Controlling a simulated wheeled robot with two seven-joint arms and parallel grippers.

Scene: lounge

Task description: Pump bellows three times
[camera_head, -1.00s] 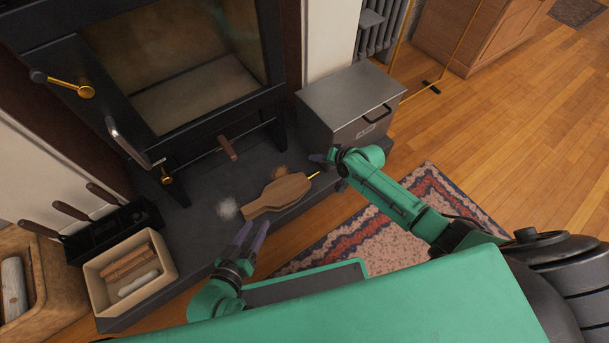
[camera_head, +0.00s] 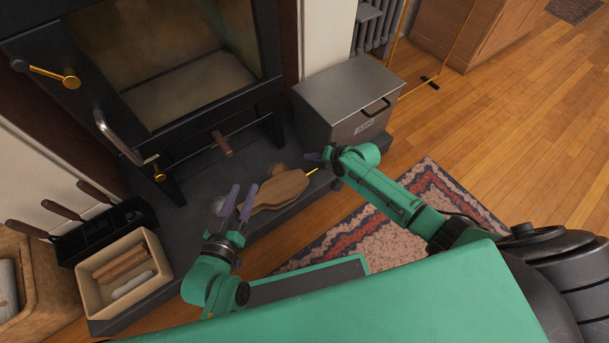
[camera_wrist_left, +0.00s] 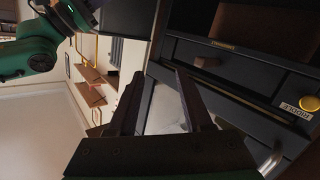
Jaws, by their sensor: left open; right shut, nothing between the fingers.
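The wooden bellows (camera_head: 280,190) lie on the dark hearth slab in front of the stove, with their brass nozzle (camera_head: 312,172) pointing right. My left gripper (camera_head: 240,200) is open at the handle end of the bellows, and its fingers overlap that end in the head view. I cannot tell whether they touch it. In the left wrist view the open fingers (camera_wrist_left: 160,95) show, but the bellows cannot be made out. My right gripper (camera_head: 318,157) is shut and empty, just beyond the nozzle, near the ash box.
The black stove (camera_head: 180,90) stands behind, with its handles sticking out. A grey metal ash box (camera_head: 335,95) is at the back right. A tray with sticks (camera_head: 90,290) and a black tool holder (camera_head: 125,215) are at the left. A patterned rug (camera_head: 400,225) lies at the right.

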